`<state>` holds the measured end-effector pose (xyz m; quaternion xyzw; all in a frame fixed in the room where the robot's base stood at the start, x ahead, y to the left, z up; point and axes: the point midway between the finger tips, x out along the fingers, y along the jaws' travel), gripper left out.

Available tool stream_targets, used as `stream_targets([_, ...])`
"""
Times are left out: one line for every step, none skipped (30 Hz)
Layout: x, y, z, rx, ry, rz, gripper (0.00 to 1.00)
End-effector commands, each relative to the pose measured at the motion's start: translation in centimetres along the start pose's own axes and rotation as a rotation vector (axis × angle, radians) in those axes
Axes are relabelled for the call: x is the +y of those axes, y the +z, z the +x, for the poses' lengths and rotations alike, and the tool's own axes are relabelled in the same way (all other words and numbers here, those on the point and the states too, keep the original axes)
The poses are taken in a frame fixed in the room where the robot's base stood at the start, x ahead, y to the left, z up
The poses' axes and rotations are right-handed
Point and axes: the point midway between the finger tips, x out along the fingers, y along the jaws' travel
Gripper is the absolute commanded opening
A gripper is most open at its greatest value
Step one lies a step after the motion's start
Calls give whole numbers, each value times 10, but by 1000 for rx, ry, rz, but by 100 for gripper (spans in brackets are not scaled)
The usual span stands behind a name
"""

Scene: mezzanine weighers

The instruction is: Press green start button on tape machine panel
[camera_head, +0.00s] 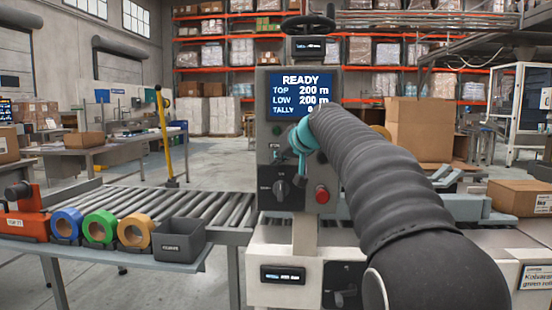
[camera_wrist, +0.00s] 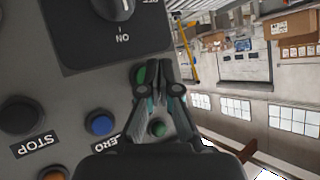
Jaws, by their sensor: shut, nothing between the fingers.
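The tape machine panel (camera_head: 262,145) is a grey upright box with a lit screen (camera_head: 300,95) that reads READY. My gripper (camera_head: 302,165) is in front of the panel, above a red button (camera_head: 322,195). In the wrist view my gripper (camera_wrist: 157,66) is shut and empty, its fingertips together over the panel edge. A green button (camera_wrist: 139,76) is beside the left fingertip and partly hidden by it. I cannot tell whether they touch. A smaller green round part (camera_wrist: 157,128) shows between the finger links.
A black rotary switch (camera_wrist: 115,8) marked ON is close to the fingertips. A blue button (camera_wrist: 100,123) and a dark button (camera_wrist: 20,114) by a STOP label are nearby. A roller conveyor (camera_head: 190,205), tape rolls (camera_head: 100,227) and a dark bin (camera_head: 178,240) are left of the machine.

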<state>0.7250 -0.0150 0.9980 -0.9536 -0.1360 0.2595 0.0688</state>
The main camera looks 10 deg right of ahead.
Motion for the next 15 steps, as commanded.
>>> stream_targets([0, 0, 0, 0, 0, 0, 0])
stream_targets([0, 0, 0, 0, 0, 0, 0])
stream_targets([0, 0, 0, 0, 0, 0, 0])
stream_targets([0, 0, 0, 0, 0, 0, 0])
stream_targets([1, -1, 0, 0, 0, 0, 0])
stream_targets([1, -2, 1, 0, 0, 0, 0])
stream_targets([1, -2, 2, 0, 0, 0, 0])
stream_targets([2, -3, 2, 0, 0, 0, 0])
stream_targets([3, -4, 3, 0, 0, 1, 0])
stream_targets([3, -4, 4, 0, 0, 1, 0])
stream_targets([4, -4, 4, 0, 0, 1, 0])
stream_targets([4, -5, 5, 0, 0, 1, 0])
stream_targets([4, -5, 5, 0, 0, 1, 0])
stream_targets([4, -5, 6, 0, 0, 1, 0])
stream_targets([4, -4, 6, 0, 0, 1, 0])
